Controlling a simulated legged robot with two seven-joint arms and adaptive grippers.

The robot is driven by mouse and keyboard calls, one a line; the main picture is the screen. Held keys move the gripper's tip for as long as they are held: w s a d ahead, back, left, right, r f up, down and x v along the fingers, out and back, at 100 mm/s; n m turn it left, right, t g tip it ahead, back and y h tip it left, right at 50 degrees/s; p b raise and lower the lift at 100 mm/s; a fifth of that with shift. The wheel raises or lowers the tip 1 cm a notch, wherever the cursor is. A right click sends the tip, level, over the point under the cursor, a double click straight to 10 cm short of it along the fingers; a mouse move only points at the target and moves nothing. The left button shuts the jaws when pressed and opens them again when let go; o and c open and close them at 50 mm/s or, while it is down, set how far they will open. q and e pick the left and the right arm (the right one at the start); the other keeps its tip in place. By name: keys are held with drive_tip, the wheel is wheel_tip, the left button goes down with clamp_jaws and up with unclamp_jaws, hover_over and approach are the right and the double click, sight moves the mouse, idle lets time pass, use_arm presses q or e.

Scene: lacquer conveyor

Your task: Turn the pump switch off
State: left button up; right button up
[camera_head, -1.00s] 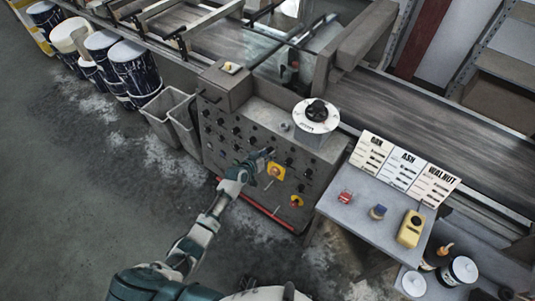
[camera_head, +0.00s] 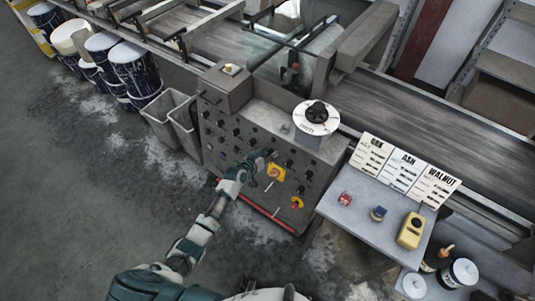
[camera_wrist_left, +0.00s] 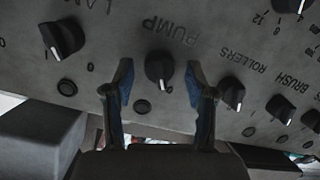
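The pump switch (camera_wrist_left: 159,68) is a black rotary knob with a white pointer line, below the word PUMP on the grey control panel (camera_wrist_left: 130,20). Its pointer is toward the lower part of the dial in the left wrist view. My left gripper (camera_wrist_left: 160,82) is open, with one blue-padded finger on each side of the knob and gaps to it. In the head view my left gripper (camera_head: 266,157) is at the front of the control cabinet (camera_head: 232,118) and hides the knob. My right gripper is not in view.
A lamp knob (camera_wrist_left: 62,38) is left of the pump knob; rollers (camera_wrist_left: 231,92) and brush (camera_wrist_left: 280,108) knobs are right. A yellow-backed switch (camera_head: 276,172) is just below my gripper. A side table (camera_head: 375,215) stands to the right.

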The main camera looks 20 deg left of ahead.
use_arm(q)
drive_tip(key=shift+s, duration=0.1)
drive_tip(key=shift+s, duration=0.2)
drive_tip(key=v, duration=1.1)
drive_tip(key=shift+a, duration=0.25)
drive_tip(key=shift+s+r, duration=0.1)
